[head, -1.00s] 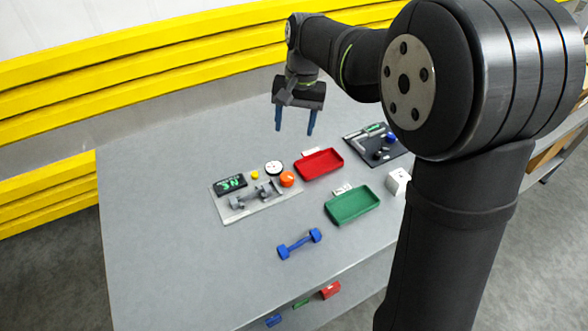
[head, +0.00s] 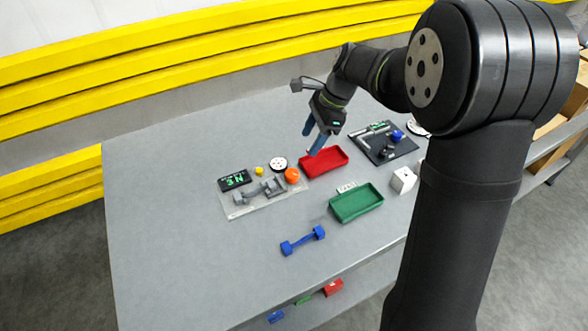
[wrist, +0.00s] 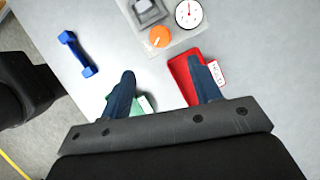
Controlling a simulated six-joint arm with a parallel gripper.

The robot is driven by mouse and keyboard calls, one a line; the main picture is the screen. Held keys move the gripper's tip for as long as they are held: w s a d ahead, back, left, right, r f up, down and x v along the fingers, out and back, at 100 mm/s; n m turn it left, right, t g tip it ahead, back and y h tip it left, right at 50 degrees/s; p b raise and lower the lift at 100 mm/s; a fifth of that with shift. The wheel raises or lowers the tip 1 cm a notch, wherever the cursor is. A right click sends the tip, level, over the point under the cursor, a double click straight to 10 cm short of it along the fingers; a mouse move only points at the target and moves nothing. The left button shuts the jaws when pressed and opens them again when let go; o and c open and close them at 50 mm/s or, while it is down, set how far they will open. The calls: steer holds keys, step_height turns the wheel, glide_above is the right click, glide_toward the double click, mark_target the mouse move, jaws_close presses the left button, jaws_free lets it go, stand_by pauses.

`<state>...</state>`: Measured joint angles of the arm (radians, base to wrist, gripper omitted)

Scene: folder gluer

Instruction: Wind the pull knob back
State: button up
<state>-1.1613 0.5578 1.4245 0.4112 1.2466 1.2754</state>
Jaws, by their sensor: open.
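An orange knob (head: 292,175) sits at the right end of a small test fixture on a pale base plate (head: 240,211). The wrist view shows the orange knob (wrist: 160,36) with a pointer mark on its face. Grey clamp parts (head: 262,191) stand left of it, with a round white dial (head: 279,164) behind it. My gripper (head: 310,143) is open and empty, tilted, above the table behind the red tray and apart from the knob. In the wrist view the knob lies ahead of and between the fingers (wrist: 162,70).
A red tray (head: 345,160) and a green tray (head: 358,214) lie right of the fixture. A blue dumbbell-shaped part (head: 303,241) lies in front. A digital display (head: 234,180) and yellow button (head: 259,170) are on the fixture. A dark board (head: 390,153) and white cube (head: 403,180) stand further right.

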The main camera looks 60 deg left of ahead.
mark_target(292, 173)
steer(key=x, duration=1.2)
steer(key=shift+s+f, duration=0.15)
steer(key=c, duration=1)
